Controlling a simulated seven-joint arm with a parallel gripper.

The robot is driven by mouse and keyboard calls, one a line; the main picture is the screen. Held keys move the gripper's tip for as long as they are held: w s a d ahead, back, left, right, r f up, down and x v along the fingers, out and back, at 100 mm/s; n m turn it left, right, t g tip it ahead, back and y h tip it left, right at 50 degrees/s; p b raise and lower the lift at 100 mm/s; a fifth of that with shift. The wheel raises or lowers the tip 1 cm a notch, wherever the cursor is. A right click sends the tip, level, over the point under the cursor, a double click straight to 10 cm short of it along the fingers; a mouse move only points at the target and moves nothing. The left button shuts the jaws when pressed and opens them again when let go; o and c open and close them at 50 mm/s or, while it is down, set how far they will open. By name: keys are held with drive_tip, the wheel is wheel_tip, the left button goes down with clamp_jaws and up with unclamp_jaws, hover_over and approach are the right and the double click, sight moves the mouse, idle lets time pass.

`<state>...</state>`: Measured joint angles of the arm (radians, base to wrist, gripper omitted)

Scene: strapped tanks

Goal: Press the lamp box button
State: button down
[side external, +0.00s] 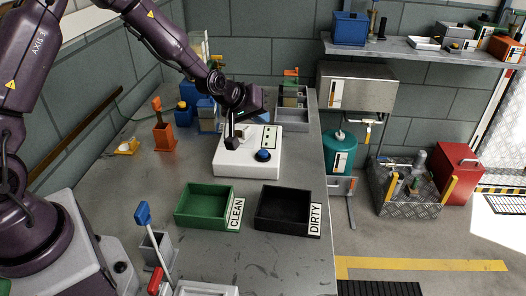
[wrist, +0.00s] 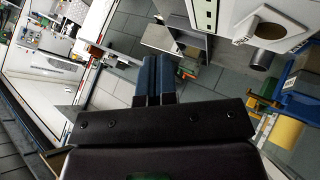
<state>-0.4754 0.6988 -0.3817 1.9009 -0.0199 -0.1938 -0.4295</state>
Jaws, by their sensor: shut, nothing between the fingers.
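The lamp box (side external: 248,163) is a white box on the bench in the side view. Its blue round button (side external: 263,155) sits on the front right of its top, uncovered. A panel with small dark marks (side external: 269,138) is behind the button. My gripper (side external: 230,128) is over the back left part of the box, left of and behind the button; contact with the box cannot be told. In the wrist view my gripper's two blue-grey fingers (wrist: 155,78) are together and empty. A white box with a marked panel (wrist: 203,14), seemingly the lamp box, shows at upper right.
A green CLEAN tray (side external: 205,222) and a black DIRTY tray (side external: 283,226) stand in front of the box. An orange tool stand (side external: 163,137) and blue containers (side external: 190,95) are to the left and behind. Grey bins (side external: 293,121) stand behind right, near the bench edge.

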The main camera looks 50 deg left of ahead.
sight(261, 151)
drive_tip(key=shift+f, duration=3.35)
drive_tip(key=shift+f, duration=0.4)
drive_tip(key=shift+f, duration=0.5)
drive_tip(key=shift+r, duration=0.95)
drive_tip(key=shift+r, duration=0.1)
drive_tip(key=shift+r, duration=2.4)
